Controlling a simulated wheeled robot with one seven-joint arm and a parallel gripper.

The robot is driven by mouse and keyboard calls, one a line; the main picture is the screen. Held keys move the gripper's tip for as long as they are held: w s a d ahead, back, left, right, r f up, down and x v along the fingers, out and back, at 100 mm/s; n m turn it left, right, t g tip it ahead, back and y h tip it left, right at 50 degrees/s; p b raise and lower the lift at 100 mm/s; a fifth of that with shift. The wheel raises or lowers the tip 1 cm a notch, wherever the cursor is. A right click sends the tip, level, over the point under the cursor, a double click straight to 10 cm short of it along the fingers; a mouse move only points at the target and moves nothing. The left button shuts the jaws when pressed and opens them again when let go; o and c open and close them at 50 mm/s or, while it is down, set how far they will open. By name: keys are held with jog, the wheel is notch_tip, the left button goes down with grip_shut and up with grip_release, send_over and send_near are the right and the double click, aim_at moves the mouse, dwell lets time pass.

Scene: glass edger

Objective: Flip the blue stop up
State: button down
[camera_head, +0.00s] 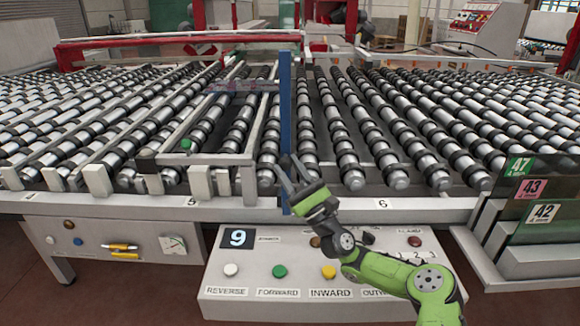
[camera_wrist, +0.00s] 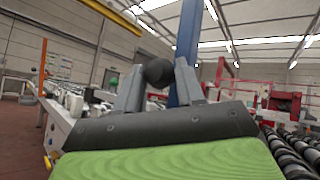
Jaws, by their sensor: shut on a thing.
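The blue stop (camera_head: 285,110) is a tall narrow bar at the front edge of the roller table, standing upright in the head view. It also shows in the wrist view (camera_wrist: 188,30), rising just behind the fingers. My gripper (camera_head: 291,168) is at the lower part of the blue stop, reaching in from the right. In the wrist view my gripper (camera_wrist: 160,80) is shut on a dark round knob (camera_wrist: 158,72) between its fingertips. The knob appears next to the bar; how they join is hidden.
The roller table (camera_head: 430,204) spreads behind the stop. A grey frame (camera_head: 205,159) lies on the rollers at left. A control box (camera_head: 250,293) with coloured buttons stands in front, below my arm. Numbered signs (camera_head: 532,188) stand at right.

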jog(key=shift+s+a+f, duration=0.1)
jog(key=shift+s+f, duration=0.2)
jog(key=shift+f, duration=0.4)
jog(key=shift+h, duration=0.3)
jog(key=c, duration=1.1)
grip_release()
jog(key=shift+c, duration=0.2)
jog(key=o, duration=0.4)
jog(key=shift+w+f, duration=0.1)
jog(key=shift+w, duration=0.15)
jog(key=shift+s, duration=0.15)
jog(key=s+d+f, duration=0.1)
jog(key=s+d, duration=0.2)
jog(key=d, duration=0.1)
jog(key=s+d+f+p, duration=0.1)
jog(key=s+d, duration=0.2)
jog(key=s, duration=0.1)
jog(key=s+d+f+p, duration=0.1)
jog(key=s+d, duration=0.2)
jog(key=d, duration=0.1)
jog(key=shift+s+d, duration=0.3)
jog(key=shift+s, duration=0.05)
